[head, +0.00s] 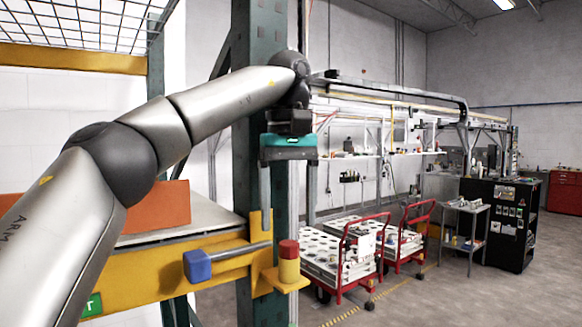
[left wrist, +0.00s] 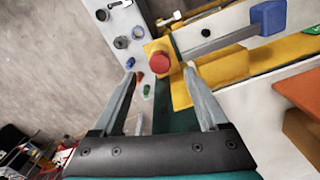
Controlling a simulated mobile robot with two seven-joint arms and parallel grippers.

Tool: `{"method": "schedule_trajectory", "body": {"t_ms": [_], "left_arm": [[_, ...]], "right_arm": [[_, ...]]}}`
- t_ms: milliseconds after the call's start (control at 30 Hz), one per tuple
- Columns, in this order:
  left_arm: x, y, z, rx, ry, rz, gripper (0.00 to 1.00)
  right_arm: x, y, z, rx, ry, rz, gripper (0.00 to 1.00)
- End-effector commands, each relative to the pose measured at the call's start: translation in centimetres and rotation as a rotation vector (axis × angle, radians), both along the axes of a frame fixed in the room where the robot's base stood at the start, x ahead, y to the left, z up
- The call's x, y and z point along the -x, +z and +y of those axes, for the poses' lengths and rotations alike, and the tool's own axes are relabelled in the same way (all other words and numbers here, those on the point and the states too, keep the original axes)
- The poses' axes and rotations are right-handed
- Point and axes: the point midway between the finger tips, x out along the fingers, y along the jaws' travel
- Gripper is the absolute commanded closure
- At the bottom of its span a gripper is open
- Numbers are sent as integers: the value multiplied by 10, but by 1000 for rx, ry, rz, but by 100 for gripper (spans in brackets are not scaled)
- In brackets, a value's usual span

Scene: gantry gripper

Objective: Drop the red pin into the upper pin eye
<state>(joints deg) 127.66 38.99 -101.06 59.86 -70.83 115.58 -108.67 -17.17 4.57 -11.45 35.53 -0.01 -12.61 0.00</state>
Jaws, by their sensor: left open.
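The red pin (head: 289,249) shows as a red round head on a yellow cylinder, upright on a small yellow ledge (head: 268,281) at the end of the yellow beam. In the left wrist view the red head (left wrist: 160,62) lies between and just beyond the fingertips. My left gripper (head: 289,215) points down above the pin, open and empty, one finger to each side; I see no contact. A grey bar with a blue end block (head: 197,266) lies along the beam. I cannot tell which part is the upper pin eye. My right gripper is not in view.
A green steel post (head: 262,120) stands behind my left arm. An orange block (head: 160,206) sits on the shelf at left. Red-framed carts (head: 350,262) with white trays stand behind right. Open floor (head: 480,300) lies at right.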

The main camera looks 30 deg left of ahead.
Motion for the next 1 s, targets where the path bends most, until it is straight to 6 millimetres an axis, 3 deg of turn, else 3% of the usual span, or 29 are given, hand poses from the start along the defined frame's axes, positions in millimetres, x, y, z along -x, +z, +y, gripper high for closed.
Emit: {"method": "schedule_trajectory", "body": {"t_ms": [33, 300, 1000], "left_arm": [[0, 16, -1, -3, 1, -3, 24], [-2, 63, -2, -2, 0, -3, 24], [-3, 85, -3, 0, -3, -5, 24]], "right_arm": [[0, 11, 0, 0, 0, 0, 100], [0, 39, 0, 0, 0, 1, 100], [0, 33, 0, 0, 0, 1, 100]]}}
